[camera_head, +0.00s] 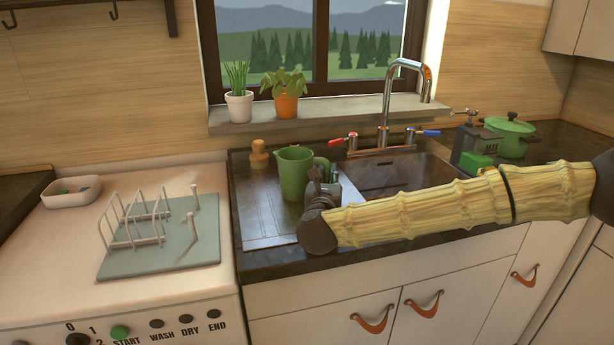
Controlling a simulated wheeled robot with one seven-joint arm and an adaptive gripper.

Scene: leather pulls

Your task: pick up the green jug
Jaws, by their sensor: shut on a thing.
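The green jug (294,173) stands upright at the left end of the sink unit, on or just above the metal drainboard; I cannot tell whether its base touches. Its handle side faces right, toward my gripper (318,178). My arm reaches in from the right edge, and my gripper is at the jug's right side, shut on it. The wrist hides the jug's lower right part, and the fingertips are small and partly hidden.
The sink basin (385,176) with a tall tap (386,105) lies right of the jug. A wooden bottle-shaped piece (259,155) stands behind left. A dish rack (140,222) sits on a mat at left. Potted plants (240,105) line the sill. A green pot (511,137) is at right.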

